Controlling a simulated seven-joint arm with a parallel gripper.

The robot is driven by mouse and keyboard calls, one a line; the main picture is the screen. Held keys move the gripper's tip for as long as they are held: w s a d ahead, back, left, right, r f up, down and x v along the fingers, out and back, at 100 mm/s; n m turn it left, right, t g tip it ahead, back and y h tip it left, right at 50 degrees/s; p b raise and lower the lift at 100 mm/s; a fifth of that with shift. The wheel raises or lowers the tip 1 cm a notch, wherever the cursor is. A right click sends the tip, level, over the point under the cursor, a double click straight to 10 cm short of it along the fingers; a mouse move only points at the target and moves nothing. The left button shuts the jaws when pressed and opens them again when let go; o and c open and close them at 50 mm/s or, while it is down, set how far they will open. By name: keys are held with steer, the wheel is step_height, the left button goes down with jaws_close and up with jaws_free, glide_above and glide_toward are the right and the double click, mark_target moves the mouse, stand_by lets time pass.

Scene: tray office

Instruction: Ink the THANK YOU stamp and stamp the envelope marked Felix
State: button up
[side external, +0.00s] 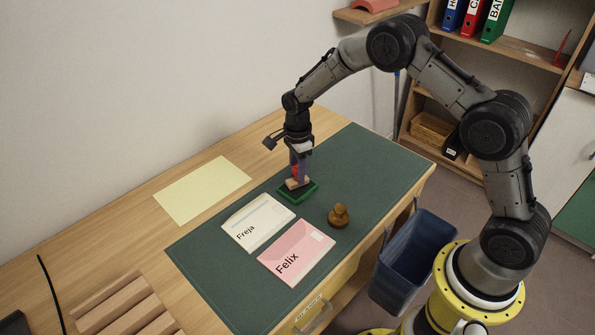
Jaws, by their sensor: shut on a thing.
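My gripper (299,165) is shut on a stamp (295,182) with a wooden base and a red part between the fingers. The stamp is upright on or just above the green ink pad (313,194); I cannot tell if it touches. Its face and any lettering are hidden. The pink envelope marked Felix (303,250) lies flat on the green mat, in front of the pad. The white envelope marked Freja (259,215) lies to its left.
A brown wooden stamp (339,216) stands on the mat (385,175), right of the envelopes. A yellow sheet (203,188) lies on the desk at left.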

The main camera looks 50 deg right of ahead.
steer(key=shift+f, duration=0.5)
stand_by(0.8)
steer(key=shift+r, duration=3.6)
steer(key=shift+w+f+m, duration=0.1)
steer(key=shift+w+m, duration=0.05)
steer(key=shift+m, duration=0.15)
steer(key=s+a+f, duration=0.1)
steer(key=s+a, duration=1.7)
steer(key=shift+d+f, duration=0.2)
steer(key=shift+f, duration=2.65)
steer(key=shift+f, duration=0.5)
